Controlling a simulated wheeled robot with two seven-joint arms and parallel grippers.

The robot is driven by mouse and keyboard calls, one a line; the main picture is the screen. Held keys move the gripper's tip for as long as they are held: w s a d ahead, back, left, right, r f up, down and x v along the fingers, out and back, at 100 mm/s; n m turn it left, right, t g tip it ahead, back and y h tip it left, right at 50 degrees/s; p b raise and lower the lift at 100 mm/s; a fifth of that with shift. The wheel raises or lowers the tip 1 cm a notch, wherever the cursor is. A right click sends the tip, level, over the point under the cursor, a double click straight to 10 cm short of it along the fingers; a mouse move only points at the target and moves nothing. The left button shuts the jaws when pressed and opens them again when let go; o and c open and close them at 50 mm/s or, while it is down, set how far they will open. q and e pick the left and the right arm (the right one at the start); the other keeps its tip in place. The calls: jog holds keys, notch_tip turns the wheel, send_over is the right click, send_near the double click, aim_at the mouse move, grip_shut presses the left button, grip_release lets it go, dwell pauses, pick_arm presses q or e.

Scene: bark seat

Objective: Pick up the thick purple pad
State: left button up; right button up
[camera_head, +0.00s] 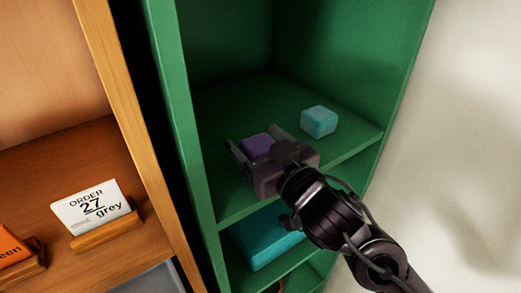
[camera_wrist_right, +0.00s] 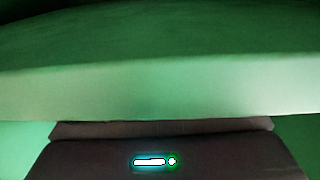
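The thick purple pad (camera_head: 257,144) lies on the upper shelf of the green shelving unit in the head view. My right gripper (camera_head: 257,139) reaches over that shelf from the front right. Its two fingers are spread apart, one on each side of the purple pad, and I cannot tell whether they touch it. The gripper body hides the near part of the pad. In the right wrist view the pad does not show; only the green shelf and the dark gripper housing (camera_wrist_right: 160,155) do. My left gripper is in neither view.
A light blue block (camera_head: 319,122) sits to the right on the same green shelf (camera_head: 235,108). A teal box (camera_head: 262,240) is on the shelf below. On the left, a wooden shelf holds a white "ORDER 27 grey" card (camera_head: 92,208) and an orange card (camera_head: 12,247).

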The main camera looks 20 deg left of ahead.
jog(key=c, duration=0.8)
jog(key=shift+c, duration=0.2)
